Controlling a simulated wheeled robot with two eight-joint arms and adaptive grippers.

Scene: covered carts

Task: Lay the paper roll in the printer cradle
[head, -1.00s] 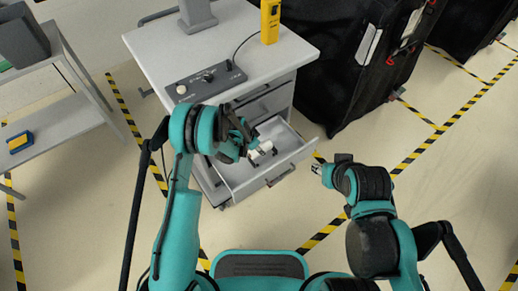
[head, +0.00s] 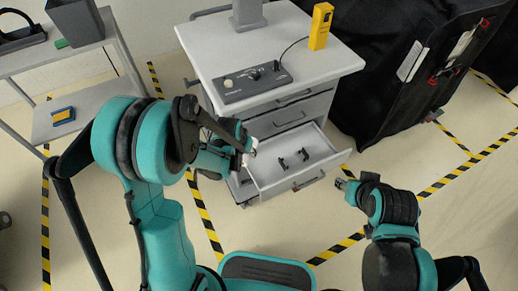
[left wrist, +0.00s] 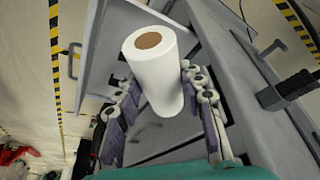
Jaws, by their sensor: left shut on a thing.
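The white paper roll (left wrist: 155,75) with a brown core is between the fingers of my left gripper (left wrist: 158,82) in the left wrist view. The gripper is shut on it. In the head view only a bit of the roll (head: 250,156) shows beside my left gripper (head: 243,147), at the left side of the open drawer (head: 265,180). The printer cradle (head: 292,159) appears as two small black brackets on the drawer floor. It is empty, and the roll is left of it. My right gripper (head: 343,185) is off the drawer's front right corner, apart from everything; its fingers are too small to read.
The grey cart (head: 205,55) carries a control box (head: 251,82) and a yellow handheld device (head: 321,27). A black covered cart (head: 375,85) stands close on the right. A shelf (head: 95,75) stands at the left. The floor before the drawer is clear.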

